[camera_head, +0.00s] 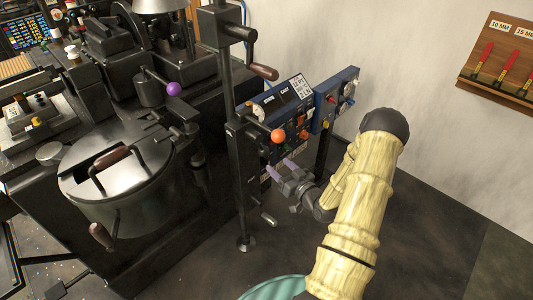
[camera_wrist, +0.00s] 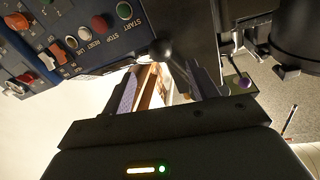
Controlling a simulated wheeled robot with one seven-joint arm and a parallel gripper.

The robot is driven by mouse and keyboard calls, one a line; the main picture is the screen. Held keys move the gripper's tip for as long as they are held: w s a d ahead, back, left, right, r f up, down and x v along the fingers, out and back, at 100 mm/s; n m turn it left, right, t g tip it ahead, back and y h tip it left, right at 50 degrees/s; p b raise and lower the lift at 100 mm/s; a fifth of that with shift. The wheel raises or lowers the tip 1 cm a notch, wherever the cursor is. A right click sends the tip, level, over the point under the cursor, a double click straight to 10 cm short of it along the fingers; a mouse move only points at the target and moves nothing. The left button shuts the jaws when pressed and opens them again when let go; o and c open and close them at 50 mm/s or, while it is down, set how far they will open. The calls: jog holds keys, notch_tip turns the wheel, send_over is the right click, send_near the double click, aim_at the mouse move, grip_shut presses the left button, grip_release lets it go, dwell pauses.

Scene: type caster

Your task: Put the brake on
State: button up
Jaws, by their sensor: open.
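The type caster (camera_head: 122,174) is a dark machine on the left, with a blue control panel (camera_head: 283,102) at its right side. No label that I can read marks the brake. A lever with an orange ball knob (camera_head: 278,136) stands out in front of the panel. In the wrist view a black ball knob (camera_wrist: 160,48) shows just beyond and between my fingertips, apart from them as far as I can tell. My gripper (camera_head: 278,168) is open and empty, below the orange knob. Its two purple fingers also show in the wrist view (camera_wrist: 165,78).
A brown crank handle (camera_head: 264,72) juts out above the panel. The wrist view shows STOP and START buttons (camera_wrist: 111,20) close by. A purple ball knob (camera_head: 174,89) is farther left. A wooden tool board (camera_head: 500,65) hangs on the right wall. The floor at right is clear.

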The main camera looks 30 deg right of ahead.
aim_at(266, 154)
jog(key=w, duration=0.2)
jog(key=w+a, duration=0.1)
jog(key=w, duration=0.5)
jog(key=shift+w+a, duration=0.25)
grip_shut()
